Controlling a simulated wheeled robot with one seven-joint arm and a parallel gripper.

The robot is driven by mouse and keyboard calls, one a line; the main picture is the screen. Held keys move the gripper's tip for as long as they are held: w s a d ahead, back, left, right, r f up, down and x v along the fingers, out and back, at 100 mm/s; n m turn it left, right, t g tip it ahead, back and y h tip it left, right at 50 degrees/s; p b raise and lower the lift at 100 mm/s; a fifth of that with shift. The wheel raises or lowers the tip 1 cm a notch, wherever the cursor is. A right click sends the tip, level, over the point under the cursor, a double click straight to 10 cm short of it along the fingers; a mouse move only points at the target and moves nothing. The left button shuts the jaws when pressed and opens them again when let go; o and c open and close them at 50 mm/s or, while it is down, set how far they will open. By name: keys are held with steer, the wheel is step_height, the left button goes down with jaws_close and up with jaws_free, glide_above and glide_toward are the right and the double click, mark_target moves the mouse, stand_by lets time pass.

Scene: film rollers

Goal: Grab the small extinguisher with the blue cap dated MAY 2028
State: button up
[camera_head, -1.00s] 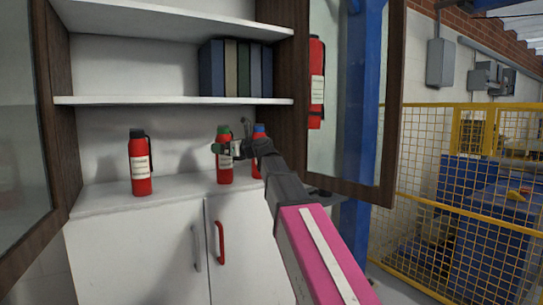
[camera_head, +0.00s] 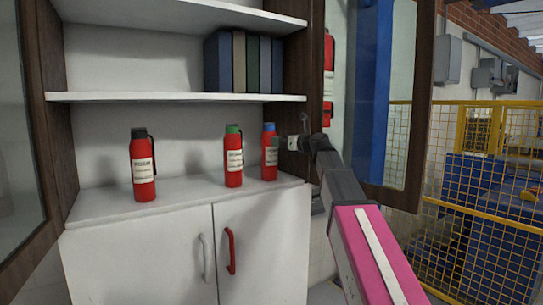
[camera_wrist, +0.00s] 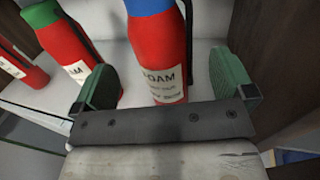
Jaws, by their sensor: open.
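The blue-capped extinguisher (camera_head: 270,158) stands upright at the right end of the white counter. It is red with a white label; the date cannot be read. In the wrist view the blue-capped extinguisher (camera_wrist: 157,40) stands just ahead, between the two green finger pads. My gripper (camera_head: 288,144) is open and close to its right side in the head view; in the wrist view my gripper (camera_wrist: 165,88) is empty. A green-capped extinguisher (camera_head: 233,160) stands just to its left and also shows in the wrist view (camera_wrist: 62,45). A black-capped extinguisher (camera_head: 143,168) stands at the far left.
The counter (camera_head: 190,190) lies inside an open cabinet with dark wooden sides. A shelf (camera_head: 170,97) with several books (camera_head: 240,62) hangs above. The counter between the black-capped and green-capped extinguishers is free.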

mark_target(269, 137)
steer(key=x, duration=0.7)
steer(key=shift+a+r, duration=0.2)
steer(key=shift+a, duration=0.15)
steer(key=shift+w, duration=0.1)
steer(key=c, duration=1.5)
jaws_close()
steer(key=shift+r, duration=0.15)
